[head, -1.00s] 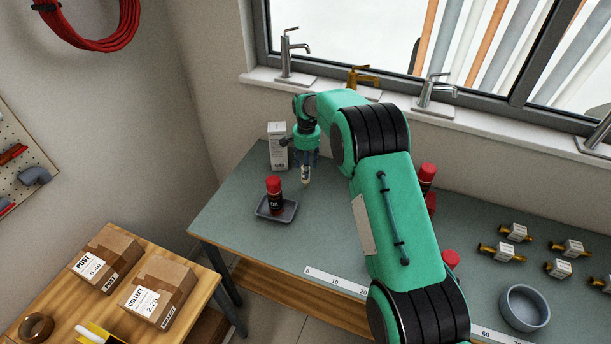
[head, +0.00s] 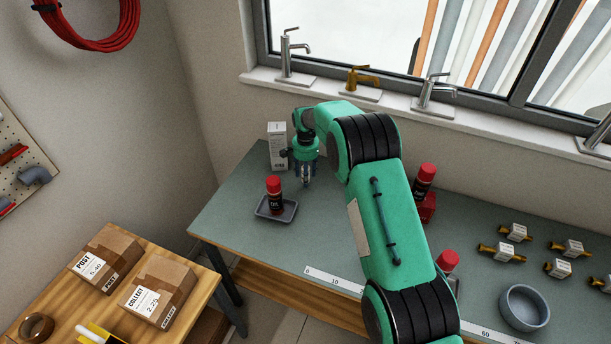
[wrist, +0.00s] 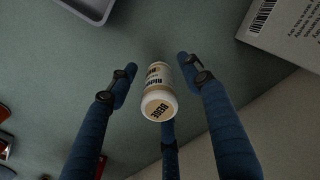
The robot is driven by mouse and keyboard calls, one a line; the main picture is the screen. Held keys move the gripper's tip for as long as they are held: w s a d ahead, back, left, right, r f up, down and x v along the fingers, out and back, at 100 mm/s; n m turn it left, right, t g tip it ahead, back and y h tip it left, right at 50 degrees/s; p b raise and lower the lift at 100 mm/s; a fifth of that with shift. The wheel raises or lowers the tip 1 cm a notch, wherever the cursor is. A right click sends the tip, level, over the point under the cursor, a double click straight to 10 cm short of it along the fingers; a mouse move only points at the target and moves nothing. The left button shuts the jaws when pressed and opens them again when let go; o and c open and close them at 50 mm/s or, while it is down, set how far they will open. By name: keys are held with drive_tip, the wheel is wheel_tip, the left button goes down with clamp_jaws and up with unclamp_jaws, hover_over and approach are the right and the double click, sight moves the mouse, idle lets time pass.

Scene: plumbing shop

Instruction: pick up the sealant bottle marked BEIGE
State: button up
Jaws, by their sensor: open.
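The sealant bottle marked BEIGE (wrist: 159,95) stands on the bench in the wrist view, white with a beige cap end bearing the label. My gripper (wrist: 155,85) is open, its blue fingers spread on either side of the bottle, with a third finger below it in the picture. No finger clearly touches the bottle. In the head view my gripper (head: 306,180) points down over the bench near the back left, and its fingers largely hide the bottle there.
More red-capped bottles (head: 424,180), brass fittings (head: 516,232) and a grey bowl (head: 524,307) are to the right.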

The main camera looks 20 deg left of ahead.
idle(0.3)
clamp_jaws()
drive_tip(key=shift+r, duration=0.1)
drive_tip(key=shift+r, duration=1.55)
drive_tip(key=shift+s+d+r, duration=0.1)
drive_tip(key=shift+s+r, duration=0.05)
drive_tip(key=shift+s, duration=0.05)
drive_tip(key=s+d+r, duration=0.1)
drive_tip(key=s+d, duration=0.7)
drive_tip(key=s, duration=0.5)
drive_tip(key=shift+d+r, duration=0.2)
drive_tip(key=shift+d, duration=0.2)
drive_tip(key=shift+w, duration=0.1)
